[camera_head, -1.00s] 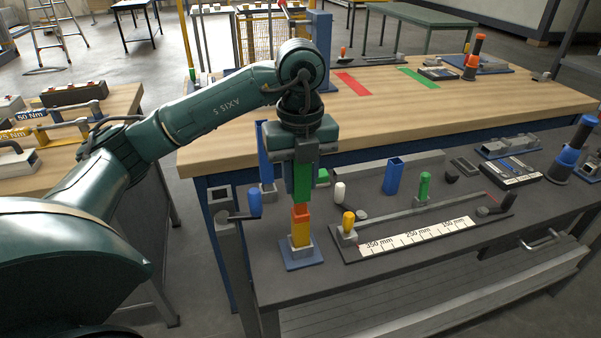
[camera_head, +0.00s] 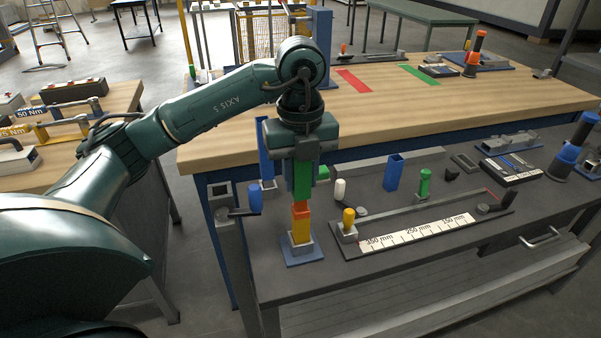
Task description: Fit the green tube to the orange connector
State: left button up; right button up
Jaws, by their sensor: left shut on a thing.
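My left gripper (camera_head: 301,185) points straight down and is shut on the green tube (camera_head: 301,174). Its fingers hide part of the tube. The tube is upright, directly above the orange connector (camera_head: 301,208). The tube's lower end meets or nearly meets the connector's top; I cannot tell whether it is inside. The connector sits on top of an upright yellow tube (camera_head: 301,229), which stands in a grey holder on a blue base plate (camera_head: 302,254). My right gripper does not show.
A blue square tube (camera_head: 395,172) stands upright to the right. A measuring fixture with a white scale (camera_head: 418,232) and yellow knob (camera_head: 348,217) lies right of the base plate. A blue-handled crank (camera_head: 255,198) stands close on the left. The wooden bench top (camera_head: 450,105) rises behind.

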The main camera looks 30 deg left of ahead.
aim_at(300, 188)
pick_arm(q)
jog(key=shift+f+b, duration=0.65)
jog(key=shift+f, duration=0.25)
jog(key=shift+f+b, duration=0.6)
jog(key=shift+f, duration=0.2)
dwell(0.6)
jog(key=o, duration=1.6)
jog(key=shift+o, duration=0.2)
jog(key=shift+r, duration=0.1)
jog(key=shift+r+p, duration=2.8)
jog(key=shift+r, duration=0.7)
jog(key=shift+f, duration=0.1)
